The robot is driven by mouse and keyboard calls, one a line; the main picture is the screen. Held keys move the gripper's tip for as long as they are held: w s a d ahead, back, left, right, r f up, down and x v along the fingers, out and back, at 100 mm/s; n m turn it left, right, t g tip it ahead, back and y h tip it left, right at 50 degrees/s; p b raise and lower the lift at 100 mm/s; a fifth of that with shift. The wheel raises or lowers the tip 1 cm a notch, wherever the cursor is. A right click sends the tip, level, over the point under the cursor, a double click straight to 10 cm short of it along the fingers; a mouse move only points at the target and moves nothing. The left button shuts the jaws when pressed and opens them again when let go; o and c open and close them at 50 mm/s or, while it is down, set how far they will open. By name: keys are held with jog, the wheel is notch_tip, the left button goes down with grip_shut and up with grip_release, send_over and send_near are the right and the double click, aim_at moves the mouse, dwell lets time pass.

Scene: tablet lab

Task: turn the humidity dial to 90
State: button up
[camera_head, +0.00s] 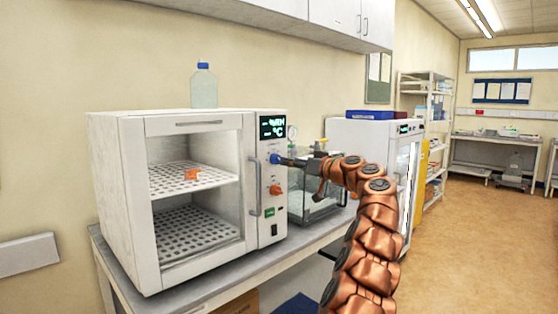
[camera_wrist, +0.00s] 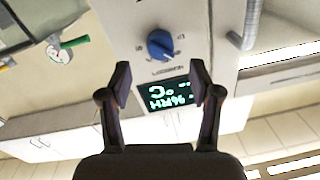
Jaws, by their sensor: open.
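The white chamber (camera_head: 130,190) has a control strip with a blue dial (camera_head: 275,158) below a dark display (camera_head: 272,127) with green text. An orange dial (camera_head: 275,190) sits lower on the strip. My gripper (camera_head: 289,161) is just right of the blue dial. In the wrist view, which is upside down, the blue dial (camera_wrist: 161,44) stands beyond the fingertips of my open gripper (camera_wrist: 161,76), roughly centred between them and apart from them. The dial's markings are too small to read.
A vertical door handle (camera_head: 254,186) stands left of the control strip and shows in the wrist view as a grey bar (camera_wrist: 250,22). A glass tank (camera_head: 312,205) is behind my arm. A bottle (camera_head: 203,87) stands on the chamber. Open floor (camera_head: 480,230) lies right.

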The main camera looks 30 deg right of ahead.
aim_at(277, 159)
jog(key=shift+p+x, duration=1.05)
jog(key=shift+x, duration=1.75)
jog(key=c, duration=1.1)
jog(key=shift+c, duration=0.2)
